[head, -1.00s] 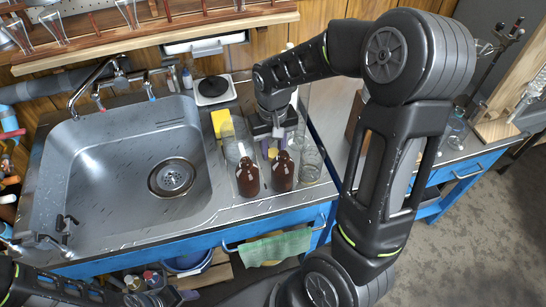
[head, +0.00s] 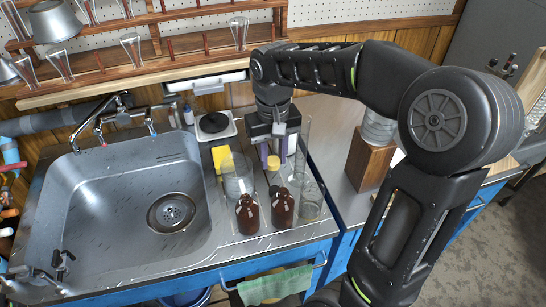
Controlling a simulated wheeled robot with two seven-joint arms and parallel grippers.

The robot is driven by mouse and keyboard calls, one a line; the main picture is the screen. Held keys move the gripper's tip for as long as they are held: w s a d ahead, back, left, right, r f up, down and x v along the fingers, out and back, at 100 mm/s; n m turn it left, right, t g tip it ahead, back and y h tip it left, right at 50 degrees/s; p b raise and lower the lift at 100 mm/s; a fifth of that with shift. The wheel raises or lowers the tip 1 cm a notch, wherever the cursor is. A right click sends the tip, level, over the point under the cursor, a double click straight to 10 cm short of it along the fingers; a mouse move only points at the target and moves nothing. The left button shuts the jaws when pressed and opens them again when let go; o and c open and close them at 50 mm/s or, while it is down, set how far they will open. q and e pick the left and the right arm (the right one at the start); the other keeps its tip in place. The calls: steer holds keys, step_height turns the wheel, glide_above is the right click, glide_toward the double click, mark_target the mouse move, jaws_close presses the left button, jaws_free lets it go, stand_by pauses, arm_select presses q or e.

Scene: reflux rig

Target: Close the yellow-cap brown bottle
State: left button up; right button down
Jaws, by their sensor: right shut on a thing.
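Two brown bottles stand upright side by side near the counter's front edge, a left one (head: 247,214) and a right one (head: 282,208). A yellow cap (head: 273,163) shows between the fingertips of my right gripper (head: 275,156). The gripper points down and is shut on the cap, behind and above the right bottle and apart from both bottles. Neither bottle shows a yellow cap on its neck. My left gripper is out of view.
Clear glassware stands close around the bottles, with a beaker (head: 237,178) behind the left one and a glass (head: 311,203) at right. A yellow sponge (head: 221,158) lies behind. The sink (head: 95,222) is at left. A wooden block (head: 368,160) stands right of my right gripper.

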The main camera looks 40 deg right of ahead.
stand_by(0.3)
steer(key=w+a+f+n, duration=0.1)
steer(key=w+a+n, duration=0.2)
steer(key=w+a, duration=0.9)
steer(key=w, duration=0.2)
steer(key=shift+w+a+f, duration=0.15)
steer(key=shift+w+f, duration=0.1)
steer(key=shift+w, duration=0.05)
